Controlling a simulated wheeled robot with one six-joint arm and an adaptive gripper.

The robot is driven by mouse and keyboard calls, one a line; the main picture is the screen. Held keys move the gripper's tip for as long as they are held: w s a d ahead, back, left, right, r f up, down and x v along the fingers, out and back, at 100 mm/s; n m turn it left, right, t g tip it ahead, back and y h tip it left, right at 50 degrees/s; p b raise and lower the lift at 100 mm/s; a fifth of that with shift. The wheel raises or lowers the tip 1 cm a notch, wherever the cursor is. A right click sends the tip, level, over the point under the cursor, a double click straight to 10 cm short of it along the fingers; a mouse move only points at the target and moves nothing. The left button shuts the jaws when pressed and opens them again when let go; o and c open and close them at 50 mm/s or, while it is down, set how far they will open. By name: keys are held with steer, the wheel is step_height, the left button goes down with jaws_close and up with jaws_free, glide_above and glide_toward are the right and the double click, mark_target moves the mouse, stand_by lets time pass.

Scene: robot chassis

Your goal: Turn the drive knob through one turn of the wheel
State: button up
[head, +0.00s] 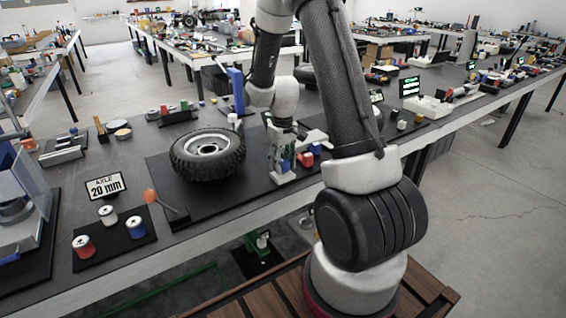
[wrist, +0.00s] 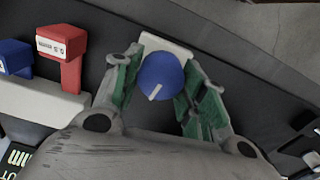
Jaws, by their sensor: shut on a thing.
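The drive knob is blue and round with a white pointer line; it shows in the wrist view (wrist: 158,72) between the green-padded fingers of my gripper (wrist: 165,88). The fingers are shut on its sides, and the white line points toward the lower left. In the head view my gripper (head: 283,158) reaches down to the pale fixture right of the wheel, where its fingers hide most of the knob. The wheel (head: 207,155), a black knobbly tyre with a pale hub, lies flat on the dark mat.
Red (wrist: 62,58) and blue (wrist: 14,58) blocks stand on a pale base left of the knob in the wrist view.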

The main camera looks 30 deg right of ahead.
mark_target(282, 161)
steer(key=shift+w+r+n, duration=0.15)
steer(key=shift+w+n, duration=0.1)
steer(key=shift+n, duration=0.35)
steer(key=o, duration=0.9)
steer(key=shift+o, duration=0.6)
steer(key=shift+s, duration=0.1)
step_height(282, 161, up, 12)
